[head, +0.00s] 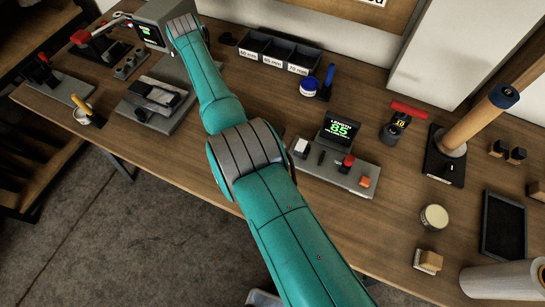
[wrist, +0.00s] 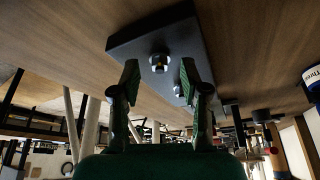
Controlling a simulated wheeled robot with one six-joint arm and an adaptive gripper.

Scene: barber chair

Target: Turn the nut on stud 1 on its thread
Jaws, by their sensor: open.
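In the wrist view, a dark grey plate (wrist: 125,42) lies on the wooden bench. A small metallic nut on a stud (wrist: 158,63) stands out from the plate; I cannot read any stud number. A second, smaller metallic piece (wrist: 178,91) shows near the plate's edge, partly beside the right finger. My gripper (wrist: 159,76) is open, with one green-padded finger on each side of the nut. Gaps show between the fingers and the nut, and nothing is held. In the head view my arm hides the plate and my gripper cannot be made out.
A blue-lidded jar (head: 308,87) and a dark bin row (head: 275,52) stand at the back of the bench. A display stand (head: 338,130) sits right of my arm. A grey fixture (head: 160,100) lies left of it. The front right bench (head: 385,225) has free room.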

